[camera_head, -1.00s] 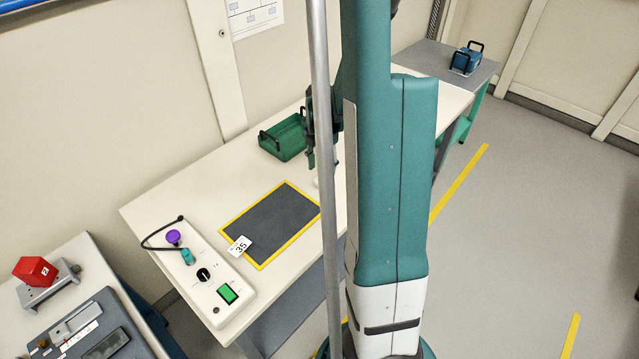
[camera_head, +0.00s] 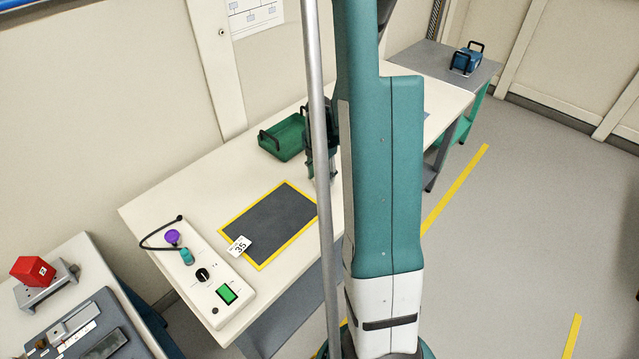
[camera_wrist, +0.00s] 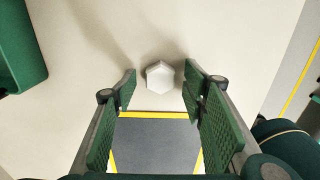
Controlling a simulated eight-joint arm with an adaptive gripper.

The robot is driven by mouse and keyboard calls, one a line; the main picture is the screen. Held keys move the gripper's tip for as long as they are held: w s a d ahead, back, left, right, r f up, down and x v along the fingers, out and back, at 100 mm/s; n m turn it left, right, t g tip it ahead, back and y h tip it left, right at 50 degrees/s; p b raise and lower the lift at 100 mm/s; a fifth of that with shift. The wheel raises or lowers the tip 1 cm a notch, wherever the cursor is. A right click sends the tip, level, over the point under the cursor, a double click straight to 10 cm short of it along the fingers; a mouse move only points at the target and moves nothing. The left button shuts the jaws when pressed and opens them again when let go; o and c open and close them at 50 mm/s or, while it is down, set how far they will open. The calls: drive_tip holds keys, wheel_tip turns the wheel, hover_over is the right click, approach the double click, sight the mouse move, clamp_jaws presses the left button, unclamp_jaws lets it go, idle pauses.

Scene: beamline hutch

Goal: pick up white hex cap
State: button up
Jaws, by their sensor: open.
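The white hex cap (camera_wrist: 160,75) lies on the white table top in the wrist view, just beyond the yellow edge of the dark mat. My gripper (camera_wrist: 158,88) is open, with its green-padded fingers spread to the left and right of the picture. The cap shows between and slightly beyond the fingertips, and I see no contact. In the head view my gripper (camera_head: 322,170) is over the table, partly hidden by the grey pole and my arm. I cannot make out the cap in the head view.
A green tray (camera_head: 283,137) stands behind the dark mat (camera_head: 270,222), and also shows at upper left in the wrist view (camera_wrist: 22,50). A white control box (camera_head: 205,275) sits at the table's left end. A blue case (camera_head: 467,60) is on the far bench.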

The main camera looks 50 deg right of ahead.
sight(320, 180)
idle(0.4)
drive_tip(key=c, duration=0.8)
drive_tip(key=shift+r, duration=0.2)
drive_tip(key=shift+r+p, duration=0.7)
drive_tip(key=shift+r, duration=4.15)
